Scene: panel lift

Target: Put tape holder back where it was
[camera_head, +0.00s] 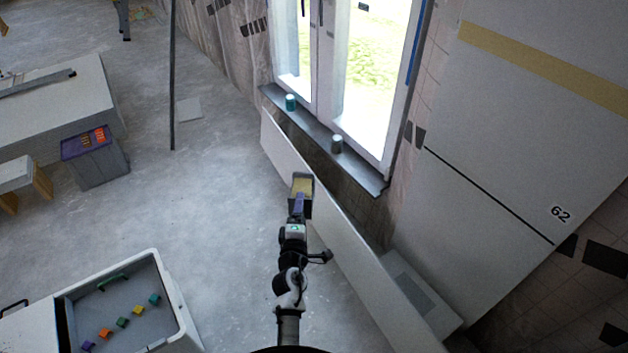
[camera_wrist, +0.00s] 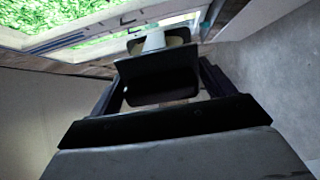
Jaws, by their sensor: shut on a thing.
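The tape holder (camera_head: 302,186) looks like a small dark grey, open shape with a yellowish inside. It is at the end of my arm near the middle of the head view. My gripper (camera_head: 298,208) is shut on it and holds it in front of the window, close to the long white panel; I cannot tell its exact height. In the wrist view the dark holder (camera_wrist: 155,75) sits between the two black fingers, with a pale roll-like part at its far end. My gripper's fingers partly hide it.
A long white panel (camera_head: 350,245) stands below the dark windowsill (camera_head: 310,128). A teal can (camera_head: 290,102) and a grey can (camera_head: 336,144) stand on the sill. A white bin (camera_head: 180,310) holds several coloured blocks. A grey purple-topped box (camera_head: 100,168) stands left. Floor between is clear.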

